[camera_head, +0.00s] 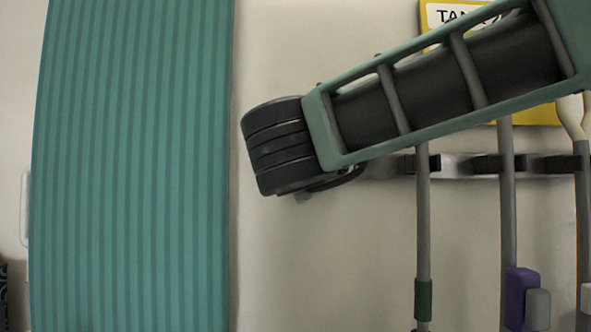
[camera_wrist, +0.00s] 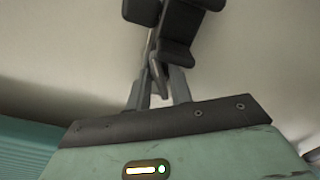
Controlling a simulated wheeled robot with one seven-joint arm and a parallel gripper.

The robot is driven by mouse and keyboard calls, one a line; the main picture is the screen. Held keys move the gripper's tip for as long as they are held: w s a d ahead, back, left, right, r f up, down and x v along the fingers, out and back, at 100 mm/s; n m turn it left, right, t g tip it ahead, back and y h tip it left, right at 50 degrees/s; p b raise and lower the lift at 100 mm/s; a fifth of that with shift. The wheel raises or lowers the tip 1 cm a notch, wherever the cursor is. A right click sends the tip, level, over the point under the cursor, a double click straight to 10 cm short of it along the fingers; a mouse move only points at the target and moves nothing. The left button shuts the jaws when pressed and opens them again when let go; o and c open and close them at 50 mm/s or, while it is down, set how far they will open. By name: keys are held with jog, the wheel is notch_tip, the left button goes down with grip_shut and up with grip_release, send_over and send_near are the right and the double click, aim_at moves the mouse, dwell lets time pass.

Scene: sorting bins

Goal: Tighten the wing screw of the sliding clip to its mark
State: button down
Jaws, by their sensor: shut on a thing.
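In the wrist view my gripper (camera_wrist: 158,82) is shut on the wing screw (camera_wrist: 157,66), a small grey piece between the fingertips. The sliding clip (camera_wrist: 178,42) is a black block just above the fingertips, against the pale wall. The mark does not show, so I cannot tell how the screw stands to it. In the head view my green and black arm reaches in from the upper right and hides the gripper, the screw and this clip.
A wall rail (camera_head: 455,165) with black holders runs to the right behind my arm. Grey-handled tools (camera_head: 508,210) hang from it. A yellow-edged sign (camera_head: 545,112) is partly hidden by my arm. A teal ribbed panel (camera_head: 135,170) stands at the left. Bare wall lies below my wrist.

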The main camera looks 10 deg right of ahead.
jog(key=shift+f, duration=0.15)
jog(key=m+b, duration=0.1)
jog(key=b, duration=0.2)
jog(key=shift+f, duration=0.1)
jog(key=shift+m+b, duration=0.5)
jog(key=shift+b, duration=0.75)
jog(key=shift+m+b, duration=0.8)
jog(key=shift+b, duration=0.35)
jog(key=shift+r+b, duration=0.2)
jog(key=shift+b, duration=0.1)
